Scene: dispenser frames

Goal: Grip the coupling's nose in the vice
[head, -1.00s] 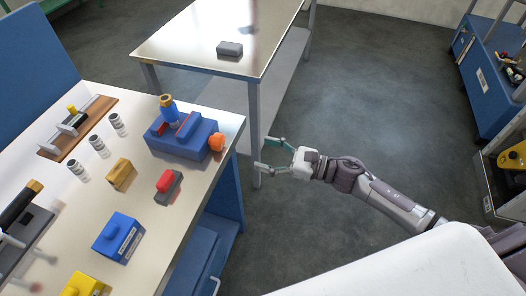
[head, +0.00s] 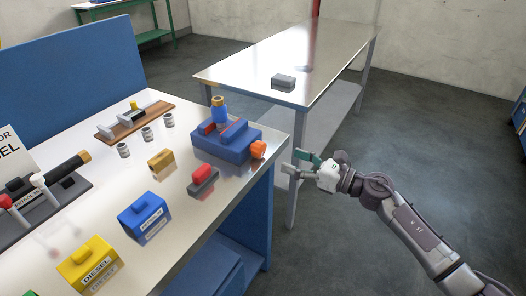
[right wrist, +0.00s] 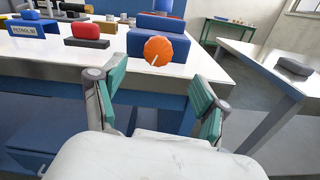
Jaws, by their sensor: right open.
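The blue vice (head: 222,147) with red jaw faces stands at the bench's right corner, its orange knob (head: 258,149) facing right. The coupling, apparently the blue cylinder with a brass-coloured top (head: 219,109), stands upright at the vice's far side by the jaws. I cannot tell whether the jaws touch it. My right gripper (head: 295,162) is open and empty, off the bench edge to the right of the knob. In the right wrist view the knob (right wrist: 167,50) shows beyond and between the open green-padded fingers (right wrist: 160,95), apart from them. My left gripper is not in view.
A red-and-grey block (head: 203,180), a brass block (head: 161,161), blue (head: 144,217) and yellow (head: 88,264) labelled blocks and several small silver cylinders stand on the bench (head: 190,222). A second table (head: 300,57) holds a grey block (head: 283,81). Floor between the tables is clear.

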